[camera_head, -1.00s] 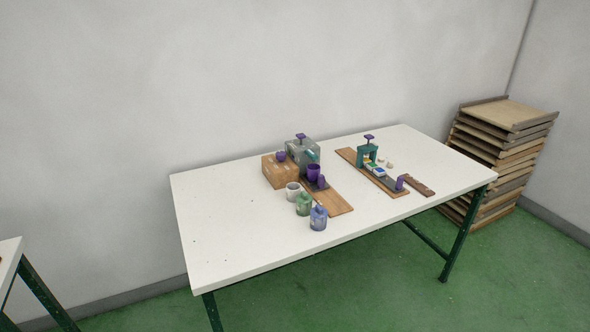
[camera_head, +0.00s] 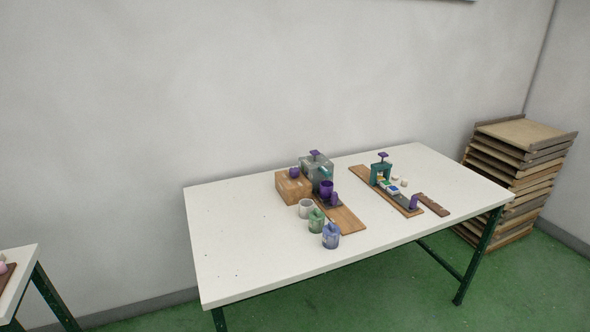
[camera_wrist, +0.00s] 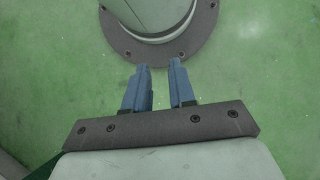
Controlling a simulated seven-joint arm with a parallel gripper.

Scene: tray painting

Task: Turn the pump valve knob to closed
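In the head view, a grey metal box (camera_head: 311,166) stands at the back of the white table, with a purple T-shaped handle (camera_head: 315,154) on top and a teal part at its front. A purple round knob (camera_head: 294,173) sits on the wooden block (camera_head: 296,189) beside it. I cannot tell for sure which purple part is the pump valve knob, or how it is turned. My gripper (camera_wrist: 159,68) shows only in the wrist view, above the green floor, far from the table objects. Its two blue fingers are apart, with nothing between them.
A purple cup (camera_head: 326,187) stands before the grey box. A white cup (camera_head: 306,209), a green jar (camera_head: 316,222) and a blue jar (camera_head: 331,236) stand in front. A teal press (camera_head: 381,173) is on a board to the right. The table's (camera_head: 235,240) left side is clear.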

